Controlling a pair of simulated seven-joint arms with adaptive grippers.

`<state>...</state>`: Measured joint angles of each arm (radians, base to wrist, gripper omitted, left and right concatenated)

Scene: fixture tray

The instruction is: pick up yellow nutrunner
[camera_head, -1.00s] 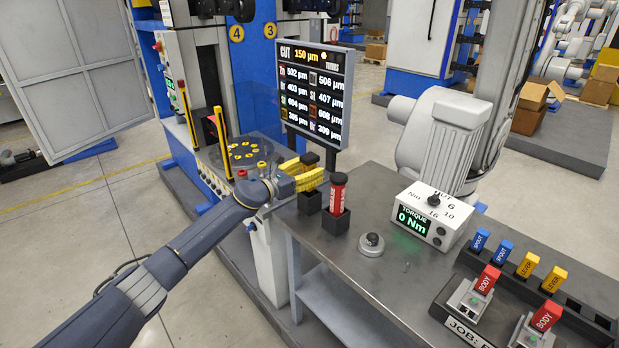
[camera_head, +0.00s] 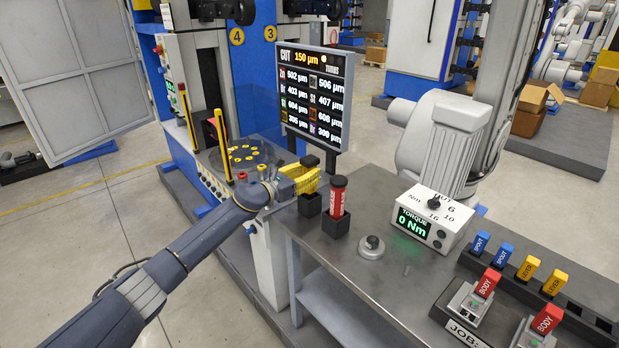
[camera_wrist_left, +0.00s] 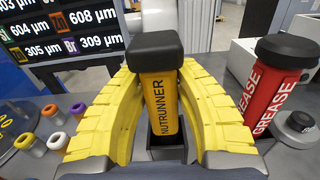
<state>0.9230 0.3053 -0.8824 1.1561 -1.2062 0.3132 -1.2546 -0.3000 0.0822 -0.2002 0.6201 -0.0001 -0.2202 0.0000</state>
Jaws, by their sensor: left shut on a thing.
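The yellow nutrunner (camera_wrist_left: 160,95) stands upright with a black cap, its lower end in a black square holder (camera_wrist_left: 167,153) in the left wrist view. In the head view its black cap (camera_head: 310,160) shows above my yellow fingers, and its holder (camera_head: 310,205) sits at the bench's left end. My left gripper (camera_head: 304,180) is shut on the nutrunner, with its curved yellow fingers on either side of the body. Those fingers hide most of the nutrunner in the head view. My right gripper is not in view.
A red grease tube (camera_head: 337,196) stands in its own black holder just right of the nutrunner. A display screen (camera_head: 317,95) rises behind. A grey knob (camera_head: 371,246) and a torque box (camera_head: 430,216) stand further right on the bench (camera_head: 345,275).

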